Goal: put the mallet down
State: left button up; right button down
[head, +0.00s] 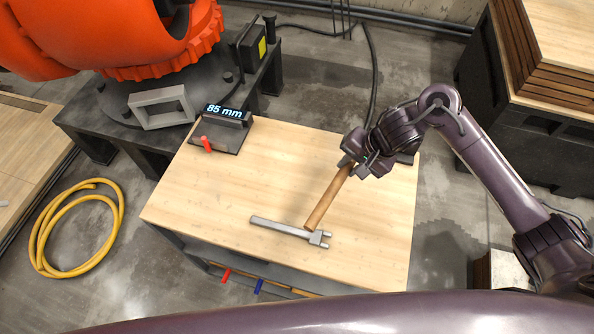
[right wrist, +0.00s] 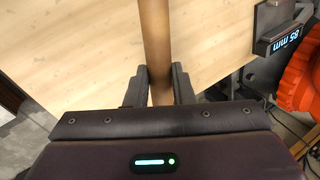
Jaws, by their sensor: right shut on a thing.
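The mallet's wooden handle (head: 329,197) slants down from my right gripper (head: 352,166) toward the near part of the wooden table (head: 225,180). My right gripper is shut on this handle, and the right wrist view shows the handle (right wrist: 155,40) between both fingers (right wrist: 161,88). The handle's lower end appears beside the forked end of a grey metal tool (head: 280,228); I cannot tell whether they touch. The mallet's head is not clearly visible; the gripper may hide it. My left gripper is not in view.
A display reading 85 mm (head: 225,112) stands at the table's back left, near a small red object (head: 206,143). A grey frame (head: 161,107) and an orange machine (head: 150,40) are behind. A yellow hose (head: 75,228) lies on the floor. The table's left middle is clear.

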pick_arm(q)
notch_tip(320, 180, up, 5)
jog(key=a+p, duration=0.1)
jog(key=p, duration=0.2)
pick_arm(e)
jog(key=w+a+r+m+t+h, duration=0.1)
jog(key=w+a+r+m, duration=0.2)
jog(key=w+r+m, duration=0.3)
jog(key=b, duration=0.9)
send_over(323, 176)
jog(key=s+d, duration=0.1)
jog(key=s, duration=0.1)
notch_tip(323, 176, down, 8)
jog(key=shift+h, duration=0.3)
notch_tip(323, 176, down, 6)
jog(key=shift+w+f+b, duration=0.15)
jog(key=shift+b, duration=1)
notch_tip(323, 176, down, 4)
jog(key=shift+r+b, duration=0.1)
jog(key=shift+b, duration=0.55)
jog(key=shift+f, duration=0.5)
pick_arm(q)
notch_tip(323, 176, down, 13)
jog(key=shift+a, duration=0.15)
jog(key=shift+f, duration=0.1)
pick_arm(e)
jog(key=shift+f, duration=0.1)
jog(key=c, duration=1.3)
grip_release()
jog(key=shift+o, duration=0.2)
